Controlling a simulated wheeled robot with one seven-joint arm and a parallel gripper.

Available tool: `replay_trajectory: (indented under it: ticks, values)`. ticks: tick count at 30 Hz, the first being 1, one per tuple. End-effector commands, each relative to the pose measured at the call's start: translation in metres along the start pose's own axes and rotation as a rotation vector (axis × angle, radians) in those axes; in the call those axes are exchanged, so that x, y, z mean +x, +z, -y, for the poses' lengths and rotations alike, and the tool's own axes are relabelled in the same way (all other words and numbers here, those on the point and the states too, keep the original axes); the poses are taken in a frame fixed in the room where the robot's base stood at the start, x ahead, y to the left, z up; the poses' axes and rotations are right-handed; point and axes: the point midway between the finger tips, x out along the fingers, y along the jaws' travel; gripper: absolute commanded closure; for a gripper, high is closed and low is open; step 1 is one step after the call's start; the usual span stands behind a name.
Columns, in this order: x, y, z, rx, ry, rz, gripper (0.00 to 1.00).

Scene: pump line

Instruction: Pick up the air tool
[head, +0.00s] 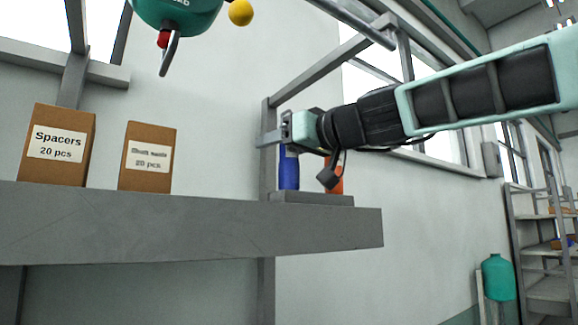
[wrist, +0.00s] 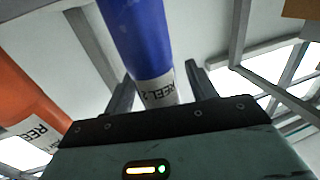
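A blue cylinder (head: 289,170) with a white label stands upright on a low grey base (head: 312,198) at the shelf's right end. In the wrist view this blue cylinder (wrist: 140,35) shows between my fingers, its label partly reading "REEL". My gripper (head: 268,138) is open at the height of the cylinder's top, with a gap beside each finger in the wrist view (wrist: 158,72). An orange cylinder (head: 335,180), also labelled "REEL" in the wrist view (wrist: 25,105), stands to the right, partly hidden by my wrist. I cannot tell which one is the air tool.
Two cardboard boxes, a "Spacers" box (head: 58,170) and a smaller one (head: 147,180), stand on the grey shelf (head: 180,228). A teal unit (head: 178,12) with a hook hangs above, beside a yellow ball (head: 241,12). A grey post (head: 269,110) rises behind my gripper.

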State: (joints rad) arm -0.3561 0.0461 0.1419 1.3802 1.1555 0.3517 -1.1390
Motion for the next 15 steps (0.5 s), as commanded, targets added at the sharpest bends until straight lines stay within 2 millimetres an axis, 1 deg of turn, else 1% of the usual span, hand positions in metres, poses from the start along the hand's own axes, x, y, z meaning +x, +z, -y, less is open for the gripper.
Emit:
replay_trajectory:
  ticks: [1, 2, 3, 6, 15]
  values:
    - [-0.0001, 0.0001, -0.0001, 0.000, 0.000, 0.000, 0.57]
    - [-0.0002, 0.0001, -0.0001, 0.000, 0.000, 0.000, 0.65]
    - [-0.0002, 0.0001, -0.0002, 0.000, 0.000, 0.000, 0.76]
    - [-0.0003, 0.0000, -0.0002, 0.000, 0.000, 0.000, 1.00]
    - [-0.0009, -0.0055, 0.0000, 0.000, 0.000, -0.004, 1.00]
